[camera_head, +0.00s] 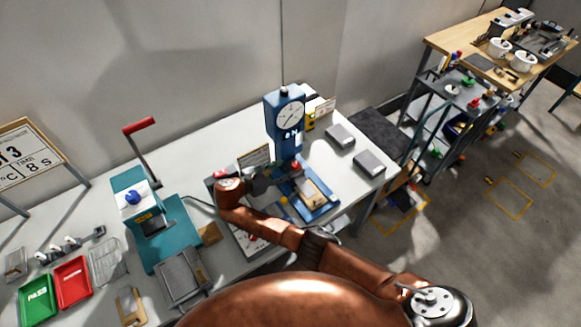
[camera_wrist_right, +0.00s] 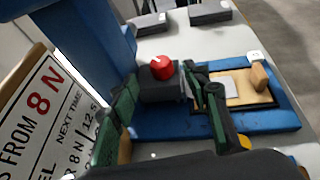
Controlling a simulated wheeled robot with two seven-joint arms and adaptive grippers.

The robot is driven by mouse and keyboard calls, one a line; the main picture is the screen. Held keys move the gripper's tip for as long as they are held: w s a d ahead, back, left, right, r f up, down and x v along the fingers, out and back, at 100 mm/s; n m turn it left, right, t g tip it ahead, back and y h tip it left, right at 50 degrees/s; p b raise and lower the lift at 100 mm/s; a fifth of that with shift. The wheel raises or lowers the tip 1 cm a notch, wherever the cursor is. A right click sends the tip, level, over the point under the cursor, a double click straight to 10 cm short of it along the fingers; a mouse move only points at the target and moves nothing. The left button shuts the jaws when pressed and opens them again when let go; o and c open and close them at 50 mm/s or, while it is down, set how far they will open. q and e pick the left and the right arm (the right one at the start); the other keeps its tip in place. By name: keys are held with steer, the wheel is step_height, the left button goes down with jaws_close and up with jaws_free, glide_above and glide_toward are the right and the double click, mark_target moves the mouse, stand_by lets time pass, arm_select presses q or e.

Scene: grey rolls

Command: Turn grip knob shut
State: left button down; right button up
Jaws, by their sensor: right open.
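The red grip knob (camera_wrist_right: 160,68) sits on a dark grip block (camera_wrist_right: 158,84) at the blue test stand; it also shows as a small red spot in the head view (camera_head: 296,166). My right gripper (camera_wrist_right: 164,80) is open, with its two green-and-black fingers on either side of the knob and block in the wrist view. Whether either finger touches them, I cannot tell. In the head view the right gripper (camera_head: 278,175) reaches in from the left of the stand. The blue stand (camera_head: 284,122) carries a round dial. My left gripper is not in view.
A sign with red and black writing (camera_wrist_right: 45,110) stands close at the left of my gripper. A wooden piece (camera_wrist_right: 260,76) lies on the blue base (camera_wrist_right: 275,118). Two grey blocks (camera_head: 340,135) (camera_head: 369,162) lie right of the stand. A teal press (camera_head: 135,205) stands left.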

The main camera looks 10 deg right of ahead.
steer(key=v, duration=0.6)
steer(key=shift+a, duration=0.2)
steer(key=shift+s, duration=0.1)
